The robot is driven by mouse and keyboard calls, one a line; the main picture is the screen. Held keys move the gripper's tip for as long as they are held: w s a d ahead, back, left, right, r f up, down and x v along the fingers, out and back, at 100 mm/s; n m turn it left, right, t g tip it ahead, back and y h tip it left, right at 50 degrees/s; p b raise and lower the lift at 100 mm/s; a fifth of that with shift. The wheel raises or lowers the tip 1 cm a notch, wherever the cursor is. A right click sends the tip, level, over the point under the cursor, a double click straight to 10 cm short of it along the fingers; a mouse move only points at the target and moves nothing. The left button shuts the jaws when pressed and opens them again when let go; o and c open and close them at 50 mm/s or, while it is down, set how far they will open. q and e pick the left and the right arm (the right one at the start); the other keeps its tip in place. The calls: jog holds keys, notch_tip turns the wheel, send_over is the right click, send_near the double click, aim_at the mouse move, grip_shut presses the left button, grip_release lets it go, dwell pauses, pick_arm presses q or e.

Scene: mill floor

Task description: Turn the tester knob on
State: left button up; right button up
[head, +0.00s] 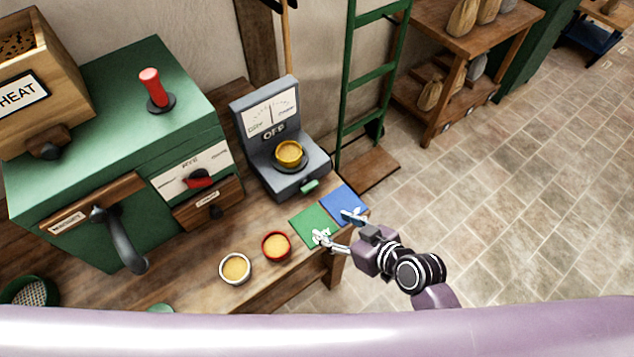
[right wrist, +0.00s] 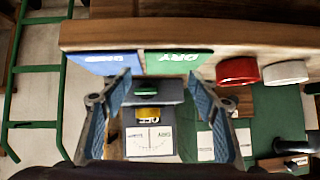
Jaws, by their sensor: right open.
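The tester (head: 262,155) is a grey device on the bench with a dial face (head: 270,108), an "OFF" sign and a yellow cup (head: 289,153) on its base. A green knob (head: 309,187) sits at its front edge. The tester also shows upside down in the right wrist view (right wrist: 170,95), with the green knob (right wrist: 146,91) between my fingers in the picture. My right gripper (head: 337,227) is open and empty, near the bench's front corner and apart from the knob. My left gripper is not in view.
A green mat (head: 314,223) and a blue mat (head: 345,200) lie before the tester. A red bowl (head: 276,246) and a white bowl (head: 235,268) of grain stand left of them. A green mill (head: 110,130) with levers stands left. A green ladder (head: 371,75) is behind.

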aim_at(310, 186)
jog(key=w+r, duration=0.1)
jog(key=w+r+t, duration=0.1)
jog(key=w, duration=0.1)
jog(key=w+a+t+y, duration=0.1)
jog(key=shift+w+r, duration=0.25)
jog(key=shift+r, duration=0.15)
jog(key=shift+w+r+t, duration=0.1)
jog(key=shift+w+t, duration=0.2)
jog(key=shift+w, duration=0.05)
jog(key=shift+w+a+p, duration=0.1)
jog(key=shift+w+p, duration=0.15)
jog(key=shift+p, duration=0.05)
jog(key=x, duration=0.7)
jog(key=shift+a, duration=0.15)
jog(key=c, duration=1.2)
